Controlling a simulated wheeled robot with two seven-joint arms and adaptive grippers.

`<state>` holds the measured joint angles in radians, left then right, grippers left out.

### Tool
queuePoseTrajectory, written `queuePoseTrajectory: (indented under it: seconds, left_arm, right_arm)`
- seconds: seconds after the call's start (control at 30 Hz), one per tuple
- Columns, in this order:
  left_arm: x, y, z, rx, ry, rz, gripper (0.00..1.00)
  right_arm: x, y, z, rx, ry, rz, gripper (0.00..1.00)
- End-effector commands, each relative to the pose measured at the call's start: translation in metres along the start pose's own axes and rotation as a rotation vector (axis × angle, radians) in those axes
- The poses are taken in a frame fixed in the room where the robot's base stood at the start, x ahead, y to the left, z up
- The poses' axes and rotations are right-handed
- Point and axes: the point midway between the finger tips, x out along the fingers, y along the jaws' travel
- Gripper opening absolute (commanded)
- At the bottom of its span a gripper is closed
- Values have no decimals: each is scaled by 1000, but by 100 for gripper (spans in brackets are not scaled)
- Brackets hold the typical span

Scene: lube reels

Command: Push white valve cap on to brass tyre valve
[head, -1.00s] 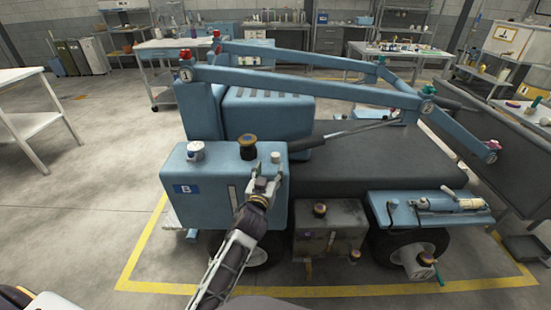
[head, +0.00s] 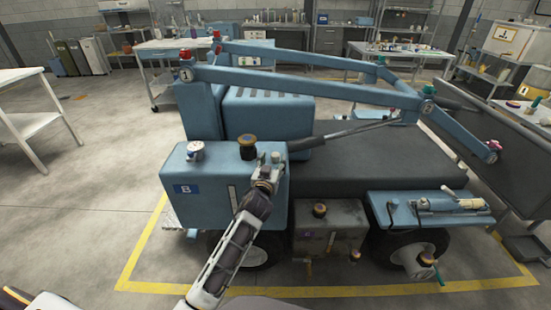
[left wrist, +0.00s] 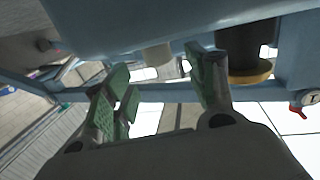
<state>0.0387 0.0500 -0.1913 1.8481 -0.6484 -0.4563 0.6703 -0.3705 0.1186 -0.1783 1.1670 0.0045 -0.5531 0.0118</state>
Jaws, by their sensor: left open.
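My left gripper (head: 268,168) is open above the front right of the blue box-shaped tank in the head view. In the left wrist view its green-padded fingers (left wrist: 157,72) stand apart. A small pale cylinder (head: 276,157) stands on the tank top by the fingertips. A pale cylinder also shows beyond and between the fingers in the left wrist view (left wrist: 157,54); I see no grip on it. Whether it is the white valve cap, I cannot tell. I cannot clearly pick out the brass tyre valve; the right wheel (head: 405,256) has a brownish fitting (head: 427,259) at its side. My right gripper is out of view.
A black cap with a yellow top (head: 247,146) stands close left of the gripper, and a white-and-blue cap (head: 196,151) farther left on the tank (head: 215,205). A blue fender (head: 400,212) carries a pale tube. Blue lift bars (head: 320,86) cross behind. Floor at left is clear.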

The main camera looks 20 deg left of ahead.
Motion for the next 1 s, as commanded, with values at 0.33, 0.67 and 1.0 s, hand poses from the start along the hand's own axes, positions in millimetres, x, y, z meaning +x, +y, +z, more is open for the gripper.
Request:
queuePoseTrajectory:
  seconds: [0.33, 0.67, 1.0]
  left_arm:
    - [2, 0, 0, 1, 0, 0, 57]
    - [23, 0, 2, 3, 1, 0, 57]
    - [48, 0, 3, 2, 0, 0, 57]
  right_arm:
    - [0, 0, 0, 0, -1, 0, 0]
    - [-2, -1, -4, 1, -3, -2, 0]
    - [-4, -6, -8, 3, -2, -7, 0]
